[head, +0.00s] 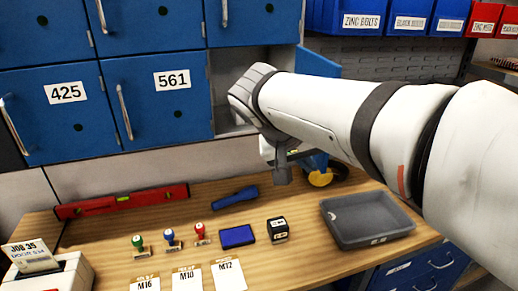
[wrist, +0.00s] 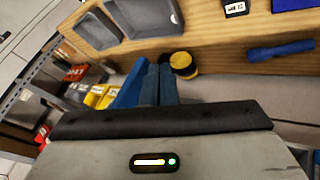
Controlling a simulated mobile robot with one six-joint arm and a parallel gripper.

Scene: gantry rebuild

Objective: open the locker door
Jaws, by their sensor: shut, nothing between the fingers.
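In the head view a locker compartment (head: 225,85) right of door 561 stands open, its grey inside partly showing. Its blue door (head: 320,63) appears swung out at the right, behind my arm, which hides most of it. In the wrist view a blue panel (wrist: 128,92), likely this door, is beside the fingers. My gripper (wrist: 158,70) is shut and empty, its two fingers together. I cannot tell whether they touch the door. In the head view my arm hides the fingers. The closed doors 425 (head: 62,115) and 561 (head: 160,105) have vertical handles.
Below is a wooden bench (head: 290,262) with a grey tray (head: 367,219), a yellow tape roll (head: 321,179), a blue torch (head: 236,197), a red level (head: 122,201) and stamps. Bins (head: 390,18) hang at the upper right.

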